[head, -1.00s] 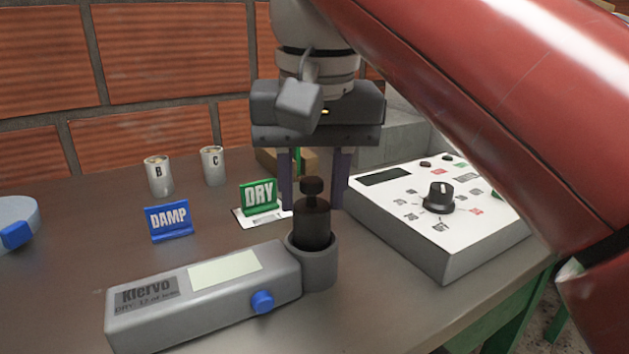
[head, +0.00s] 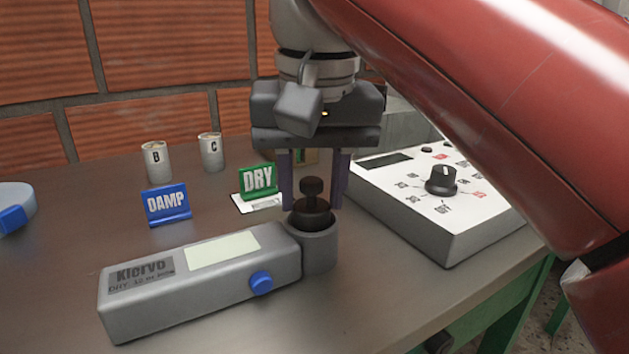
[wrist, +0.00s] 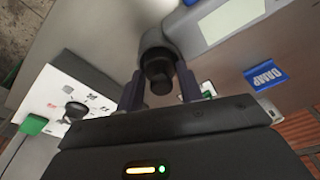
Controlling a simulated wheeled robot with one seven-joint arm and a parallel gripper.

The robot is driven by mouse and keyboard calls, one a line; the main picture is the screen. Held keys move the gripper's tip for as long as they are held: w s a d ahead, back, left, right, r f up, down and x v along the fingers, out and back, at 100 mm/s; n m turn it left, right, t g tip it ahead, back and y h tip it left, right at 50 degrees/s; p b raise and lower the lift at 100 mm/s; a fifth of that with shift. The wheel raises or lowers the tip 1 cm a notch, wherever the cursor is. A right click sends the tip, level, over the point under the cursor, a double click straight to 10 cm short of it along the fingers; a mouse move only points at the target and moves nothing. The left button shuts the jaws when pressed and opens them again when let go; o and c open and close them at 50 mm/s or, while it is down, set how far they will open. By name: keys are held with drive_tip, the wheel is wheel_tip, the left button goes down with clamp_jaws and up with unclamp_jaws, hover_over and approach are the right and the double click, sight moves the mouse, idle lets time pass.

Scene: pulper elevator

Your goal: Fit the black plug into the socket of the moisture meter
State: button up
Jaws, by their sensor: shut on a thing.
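The black plug (head: 312,214) stands upright in the round socket (head: 318,252) at the right end of the grey moisture meter (head: 200,285). Most of its body is inside the cup; its top and knob show above the rim. My gripper (head: 315,205) is shut on the plug, one finger on each side, pointing down from above. In the wrist view the plug (wrist: 157,74) shows between the fingertips, with the socket beyond it. The inside of the socket is hidden, so I cannot tell if the plug touches the bottom.
A white control box (head: 440,205) with a black knob stands close on the right. A blue DAMP sign (head: 166,205), a green DRY sign (head: 258,181) and cups B (head: 157,162) and C (head: 211,152) stand behind the meter. The table's left front is clear.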

sight(313, 183)
drive_tip(key=shift+f+b, duration=0.55)
drive_tip(key=shift+f, duration=0.2)
drive_tip(key=o, duration=1.1)
drive_tip(key=shift+r, duration=0.15)
drive_tip(key=r+p, duration=0.1)
drive_tip(key=r, duration=0.1)
drive_tip(key=r+p, duration=0.1)
drive_tip(key=r, duration=0.2)
drive_tip(key=s+r+p, duration=0.1)
drive_tip(key=r+p, duration=0.1)
drive_tip(key=shift+d+r, duration=0.15)
drive_tip(key=shift+r, duration=0.15)
drive_tip(key=shift+s, duration=0.1)
